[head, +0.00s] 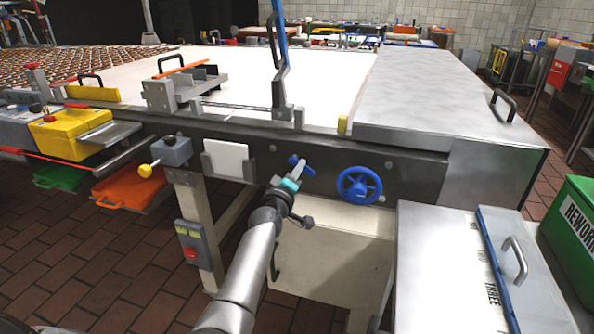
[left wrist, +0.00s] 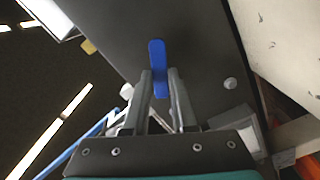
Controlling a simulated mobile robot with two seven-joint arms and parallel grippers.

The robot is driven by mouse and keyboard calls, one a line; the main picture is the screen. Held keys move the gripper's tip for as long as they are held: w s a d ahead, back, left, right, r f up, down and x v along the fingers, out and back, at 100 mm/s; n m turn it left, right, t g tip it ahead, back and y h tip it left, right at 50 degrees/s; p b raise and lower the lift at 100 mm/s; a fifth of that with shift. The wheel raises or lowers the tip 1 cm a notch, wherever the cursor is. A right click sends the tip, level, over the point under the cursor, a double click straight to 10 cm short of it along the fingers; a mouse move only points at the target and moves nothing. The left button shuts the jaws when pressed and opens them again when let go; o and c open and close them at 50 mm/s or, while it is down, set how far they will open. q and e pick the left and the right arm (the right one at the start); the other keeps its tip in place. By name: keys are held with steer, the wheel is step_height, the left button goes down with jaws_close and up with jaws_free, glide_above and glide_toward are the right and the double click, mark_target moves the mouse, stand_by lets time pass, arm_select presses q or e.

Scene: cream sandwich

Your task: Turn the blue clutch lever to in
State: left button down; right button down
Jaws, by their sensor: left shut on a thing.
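The blue clutch lever (head: 307,170) is a small blue bar on the dark side panel of the conveyor machine, left of a blue handwheel. My left gripper (head: 298,168) reaches it from the front and partly hides it. In the left wrist view, the lever (left wrist: 157,52) stands up between the two grey fingers of my left gripper (left wrist: 160,78), which are shut on it. The lever's pivot and any position marking are hidden or too small to read. My right gripper is not in view.
The blue handwheel (head: 359,185) is right of the lever on the same panel. A metal-topped table (head: 430,290) and a green bin (head: 575,225) stand at the right.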

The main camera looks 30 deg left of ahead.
arm_select(q)
steer(key=c, duration=0.7)
jaws_free()
steer(key=shift+s, duration=0.15)
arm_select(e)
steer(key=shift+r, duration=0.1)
arm_select(q)
steer(key=shift+p+v, duration=2.7)
steer(key=shift+v, duration=4.8)
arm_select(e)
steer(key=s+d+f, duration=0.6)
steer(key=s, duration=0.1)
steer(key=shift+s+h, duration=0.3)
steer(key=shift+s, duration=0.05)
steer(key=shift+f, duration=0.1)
